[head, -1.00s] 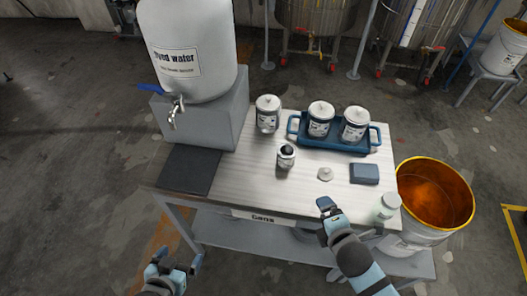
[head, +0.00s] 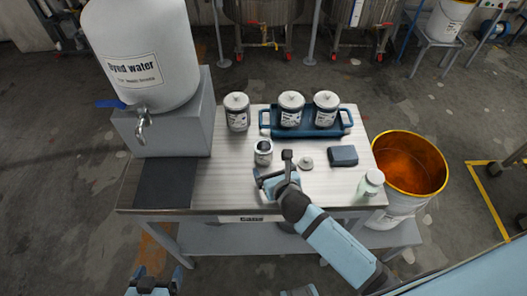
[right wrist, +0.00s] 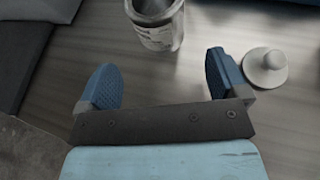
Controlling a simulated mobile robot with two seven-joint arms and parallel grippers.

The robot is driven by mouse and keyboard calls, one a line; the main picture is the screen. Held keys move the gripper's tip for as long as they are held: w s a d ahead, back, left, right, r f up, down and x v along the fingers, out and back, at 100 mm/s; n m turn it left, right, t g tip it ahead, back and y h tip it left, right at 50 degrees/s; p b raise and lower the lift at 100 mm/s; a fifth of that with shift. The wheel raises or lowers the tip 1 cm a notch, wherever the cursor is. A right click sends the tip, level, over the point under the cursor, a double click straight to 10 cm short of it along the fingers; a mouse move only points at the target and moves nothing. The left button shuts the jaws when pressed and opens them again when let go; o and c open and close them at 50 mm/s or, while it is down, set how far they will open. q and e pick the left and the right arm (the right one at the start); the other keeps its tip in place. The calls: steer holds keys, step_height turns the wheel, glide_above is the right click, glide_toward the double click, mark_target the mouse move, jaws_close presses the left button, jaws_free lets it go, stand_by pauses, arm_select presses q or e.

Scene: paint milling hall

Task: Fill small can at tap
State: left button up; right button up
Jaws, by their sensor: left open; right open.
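The small can (head: 263,158) stands upright and without a lid on the table. It also shows at the top of the right wrist view (right wrist: 160,32), with its open mouth partly cut off. My right gripper (head: 272,169) is open and empty just in front of the can, its fingers pointing toward it but short of it. The right wrist view shows the two fingers (right wrist: 160,78) spread apart. The tap (head: 142,124) sticks out from the white dyed water tank (head: 145,45) at the left. My left gripper (head: 153,280) is open, low in front of the table.
A small lid (head: 306,163) lies right of the can. Behind stand a lidded can (head: 237,117) and a blue tray (head: 307,131) with two more. A blue block (head: 343,156) and a bottle (head: 370,184) are at the right. A dark mat (head: 165,185) lies below the tap.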

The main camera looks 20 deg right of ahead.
mark_target(267, 159)
steer(key=shift+x, duration=0.85)
steer(key=shift+r+x, duration=0.2)
steer(key=shift+x, duration=1.15)
steer(key=shift+r+x, duration=0.15)
steer(key=shift+x, duration=1.15)
steer(key=shift+w, duration=0.1)
steer(key=c, duration=0.9)
